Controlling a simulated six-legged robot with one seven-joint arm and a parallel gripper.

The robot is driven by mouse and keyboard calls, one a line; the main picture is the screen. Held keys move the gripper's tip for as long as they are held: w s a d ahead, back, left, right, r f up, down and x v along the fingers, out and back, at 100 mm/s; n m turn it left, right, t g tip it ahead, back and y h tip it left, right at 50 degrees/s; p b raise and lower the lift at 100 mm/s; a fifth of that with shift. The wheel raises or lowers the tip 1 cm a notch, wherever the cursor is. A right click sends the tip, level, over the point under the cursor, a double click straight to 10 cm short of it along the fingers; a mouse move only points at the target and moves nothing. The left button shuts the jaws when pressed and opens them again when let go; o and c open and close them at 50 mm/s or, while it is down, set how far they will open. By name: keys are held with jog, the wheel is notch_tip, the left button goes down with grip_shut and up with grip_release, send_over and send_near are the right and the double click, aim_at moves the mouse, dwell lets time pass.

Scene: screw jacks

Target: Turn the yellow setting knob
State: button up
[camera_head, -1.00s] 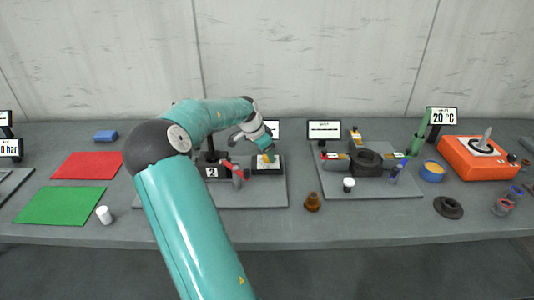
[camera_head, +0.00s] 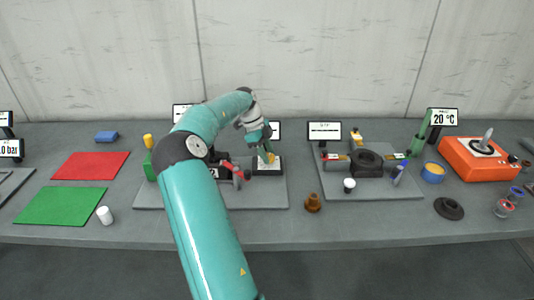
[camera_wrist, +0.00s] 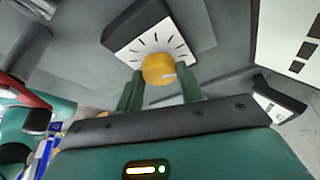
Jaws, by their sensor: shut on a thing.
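The yellow setting knob (camera_wrist: 158,69) has a white mark on its face and sits in front of a white dial plate (camera_wrist: 178,38) with black tick marks, on a dark box. My gripper (camera_wrist: 160,86) has its two green fingers on either side of the knob and is shut on it. In the head view my gripper (camera_head: 268,152) reaches down to the dark dial box (camera_head: 268,168) at the right end of the middle grey plate. The knob is mostly hidden by the fingers there.
A red-handled device (camera_head: 234,169) stands just left of the dial box. Displays (camera_head: 324,131) stand behind.

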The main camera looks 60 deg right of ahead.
jog(key=shift+m+y, duration=0.3)
jog(key=shift+m, duration=0.5)
jog(key=shift+r, duration=0.1)
jog(key=o, duration=1)
jog(key=v, duration=1.3)
jog(key=shift+r, duration=0.35)
